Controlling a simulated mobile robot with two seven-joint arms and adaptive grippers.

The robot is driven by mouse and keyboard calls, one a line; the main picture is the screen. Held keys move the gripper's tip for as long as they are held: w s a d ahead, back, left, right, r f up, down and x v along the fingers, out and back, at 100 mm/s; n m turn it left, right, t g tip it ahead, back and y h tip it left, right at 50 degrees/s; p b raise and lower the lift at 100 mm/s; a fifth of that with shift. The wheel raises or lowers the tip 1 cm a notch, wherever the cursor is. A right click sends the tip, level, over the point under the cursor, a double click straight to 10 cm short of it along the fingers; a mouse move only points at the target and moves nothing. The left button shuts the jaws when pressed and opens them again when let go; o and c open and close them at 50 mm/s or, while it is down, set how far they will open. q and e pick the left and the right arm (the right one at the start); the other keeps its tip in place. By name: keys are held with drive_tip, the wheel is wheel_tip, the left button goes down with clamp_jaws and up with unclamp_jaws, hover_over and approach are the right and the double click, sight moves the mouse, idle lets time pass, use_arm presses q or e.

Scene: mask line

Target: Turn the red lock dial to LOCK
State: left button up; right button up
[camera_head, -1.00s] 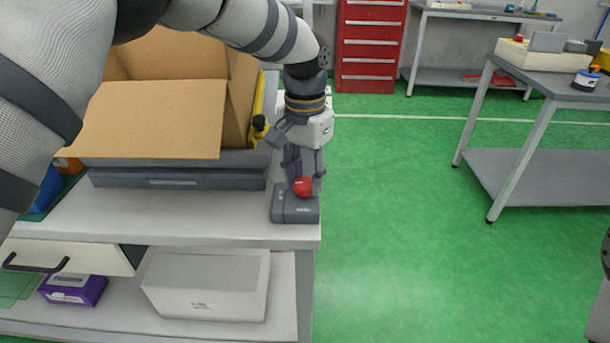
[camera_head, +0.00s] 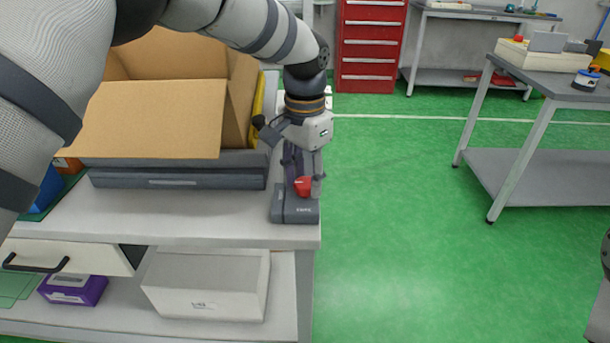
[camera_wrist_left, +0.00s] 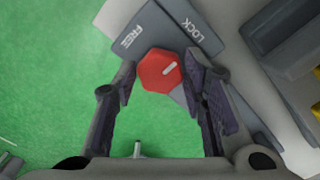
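The red lock dial (camera_head: 303,187) sits on a small grey block (camera_head: 295,210) at the front right corner of the bench. In the left wrist view, the dial (camera_wrist_left: 158,73) is faceted, and its white mark points to the upper right. The block's LOCK label (camera_wrist_left: 194,29) is above right of the dial, and its FREE label (camera_wrist_left: 130,36) is above left. My left gripper (camera_head: 303,179) reaches down from above. My right gripper is out of view.
An open cardboard box (camera_head: 150,120) stands on the bench, left of the block, with a dark grey tray (camera_head: 180,178) at its front. Green floor lies right of the bench. Another table (camera_head: 560,84) stands farther right.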

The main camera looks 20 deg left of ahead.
sight(305, 182)
use_arm(q)
drive_tip(key=shift+o, duration=0.6)
wheel_tip(305, 182, up, 12)
